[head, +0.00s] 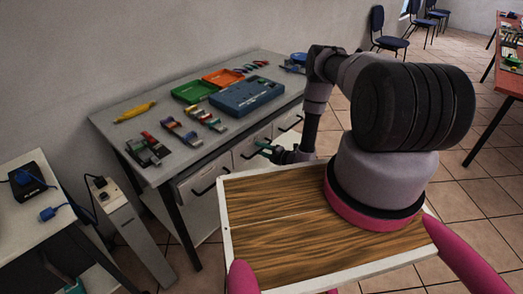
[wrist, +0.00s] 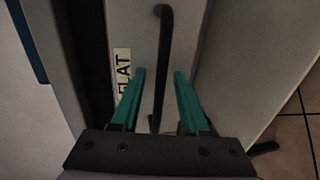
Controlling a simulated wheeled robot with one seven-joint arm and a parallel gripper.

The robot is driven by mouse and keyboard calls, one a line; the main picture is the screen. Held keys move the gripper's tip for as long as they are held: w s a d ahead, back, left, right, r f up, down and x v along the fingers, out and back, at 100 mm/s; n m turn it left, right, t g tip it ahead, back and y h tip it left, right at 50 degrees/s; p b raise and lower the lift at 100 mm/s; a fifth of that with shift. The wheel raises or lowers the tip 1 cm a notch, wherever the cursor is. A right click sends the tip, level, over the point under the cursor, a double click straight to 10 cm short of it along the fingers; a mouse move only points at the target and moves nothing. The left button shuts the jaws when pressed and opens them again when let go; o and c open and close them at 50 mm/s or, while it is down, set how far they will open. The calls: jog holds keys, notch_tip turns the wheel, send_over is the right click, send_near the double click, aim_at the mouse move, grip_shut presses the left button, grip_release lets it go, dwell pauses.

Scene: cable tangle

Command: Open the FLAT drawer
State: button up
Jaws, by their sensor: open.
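The FLAT drawer (wrist: 138,25) shows in the wrist view as a pale grey front with a white label reading FLAT (wrist: 122,68). Its black bar handle (wrist: 164,45) runs lengthwise through the picture. My gripper (wrist: 160,75) is open, with one green finger on each side of the handle's lower part. The handle lies between the fingers, and no grip on it shows. In the head view my gripper (head: 265,147) is at the row of drawers under the grey table. My arm hides part of that row, and no label is readable there.
The grey table (head: 130,122) carries a blue case (head: 247,96), green (head: 194,91) and orange (head: 223,77) trays and several small items. A side table (head: 25,222) with a black device stands at left. Tiled floor lies open at right, before a red table (head: 503,75).

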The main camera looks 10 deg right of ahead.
grip_shut()
dwell(1.4)
